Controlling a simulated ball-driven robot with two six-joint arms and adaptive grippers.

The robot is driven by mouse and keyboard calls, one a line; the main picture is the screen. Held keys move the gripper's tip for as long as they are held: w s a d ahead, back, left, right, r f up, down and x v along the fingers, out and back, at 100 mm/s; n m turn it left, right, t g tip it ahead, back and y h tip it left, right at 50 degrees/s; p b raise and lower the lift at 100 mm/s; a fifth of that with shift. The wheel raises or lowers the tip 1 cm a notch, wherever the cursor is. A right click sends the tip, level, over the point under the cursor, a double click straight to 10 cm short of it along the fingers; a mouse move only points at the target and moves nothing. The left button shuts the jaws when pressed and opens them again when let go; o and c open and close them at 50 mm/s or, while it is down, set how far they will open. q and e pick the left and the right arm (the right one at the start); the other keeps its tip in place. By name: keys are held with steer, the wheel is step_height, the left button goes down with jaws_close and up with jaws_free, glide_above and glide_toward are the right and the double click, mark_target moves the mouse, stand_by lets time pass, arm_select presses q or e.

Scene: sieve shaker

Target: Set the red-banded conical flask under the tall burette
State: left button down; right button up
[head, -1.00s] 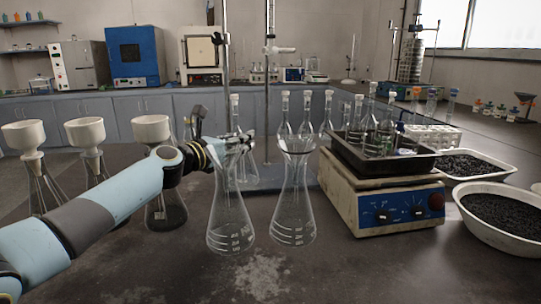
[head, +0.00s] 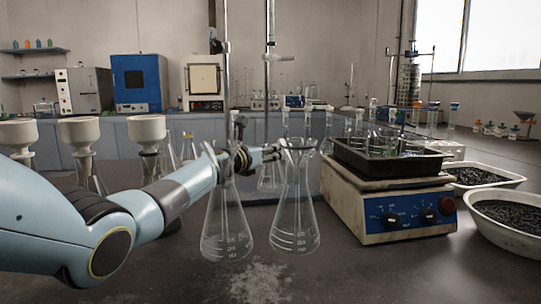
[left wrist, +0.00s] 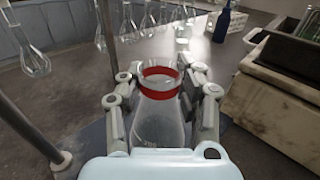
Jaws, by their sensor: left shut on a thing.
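My left gripper (left wrist: 158,100) is shut around the red-banded conical flask (left wrist: 158,125) in the left wrist view. The flask is clear glass with a red band below its rim, and stands roughly upright between the fingers. In the head view my left gripper (head: 268,153) reaches behind two clear flasks, and part of the held flask (head: 269,178) shows between them. A tall burette (head: 268,90) with a white stopcock rises above the gripper; its tip is hard to make out. A blue-grey stand base (left wrist: 95,150) lies beneath the flask. My right gripper is not in view.
Two clear conical flasks (head: 227,235) (head: 296,220) stand in front of the gripper. A hotplate (head: 390,210) with a black tray is to the right. A metal rod (left wrist: 108,40) stands close left of the fingers. Funnel-topped flasks (head: 80,135) line the left.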

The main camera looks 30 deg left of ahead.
arm_select(q)
steer(key=c, duration=1.4)
jaws_free()
steer(key=shift+f, duration=0.15)
steer(key=o, duration=0.5)
steer(key=shift+r, duration=0.35)
steer(key=shift+s+a+p, duration=0.1)
steer(key=shift+s+p, duration=0.25)
steer(key=shift+s, duration=0.05)
steer(key=s+a+p, duration=0.1)
steer(key=s+p, duration=0.3)
steer(key=s, duration=0.7)
steer(key=shift+a, duration=0.25)
steer(key=shift+s+f, duration=0.1)
